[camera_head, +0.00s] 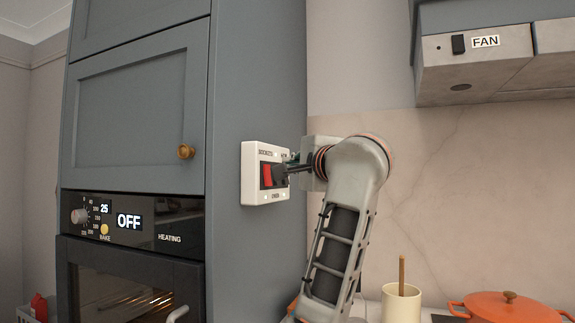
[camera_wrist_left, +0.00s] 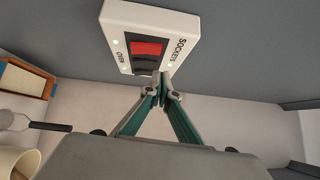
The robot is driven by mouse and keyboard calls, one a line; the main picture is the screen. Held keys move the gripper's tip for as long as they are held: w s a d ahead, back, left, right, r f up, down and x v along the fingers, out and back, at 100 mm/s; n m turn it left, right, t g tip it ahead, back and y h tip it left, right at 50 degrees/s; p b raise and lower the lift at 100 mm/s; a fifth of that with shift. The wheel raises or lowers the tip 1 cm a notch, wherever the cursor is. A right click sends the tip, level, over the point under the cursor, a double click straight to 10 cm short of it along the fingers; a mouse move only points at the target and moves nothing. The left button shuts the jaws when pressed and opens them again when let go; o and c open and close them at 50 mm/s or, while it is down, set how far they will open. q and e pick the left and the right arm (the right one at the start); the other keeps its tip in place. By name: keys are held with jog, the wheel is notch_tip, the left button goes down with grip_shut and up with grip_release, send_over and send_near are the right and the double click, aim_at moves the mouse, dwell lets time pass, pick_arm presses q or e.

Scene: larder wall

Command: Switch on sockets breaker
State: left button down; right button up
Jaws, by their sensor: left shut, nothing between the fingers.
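The white switch box (camera_head: 249,187) is mounted on the side of the tall grey-blue cabinet, labelled SOCKETS at the top and OVEN at the bottom. It also shows in the left wrist view (camera_wrist_left: 120,17). A red switch face (camera_head: 266,176) sits in its dark middle and shows in the wrist view too (camera_wrist_left: 146,48). Small pale green lights show on its front. My left gripper (camera_head: 284,169) is shut and empty, its tips right at the switch area. In the wrist view its tips (camera_wrist_left: 161,82) meet by the box's near edge; I cannot tell whether they touch.
The oven panel (camera_head: 140,222) reads OFF at the left. A fan hood (camera_head: 475,72) hangs at upper right. A cream pot (camera_head: 401,304) with a wooden handle and an orange lidded pan (camera_head: 505,308) stand at lower right. The wall behind my arm is bare.

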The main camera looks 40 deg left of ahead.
pick_arm(q)
jog(key=v, duration=1)
jog(key=shift+r, duration=0.7)
pick_arm(e)
jog(key=shift+s+d+f, duration=0.1)
jog(key=shift+s+f, duration=0.3)
jog(key=shift+s, duration=0.1)
pick_arm(q)
jog(key=shift+a, duration=0.1)
pick_arm(e)
jog(key=shift+w+r, duration=0.1)
jog(key=shift+w, duration=0.15)
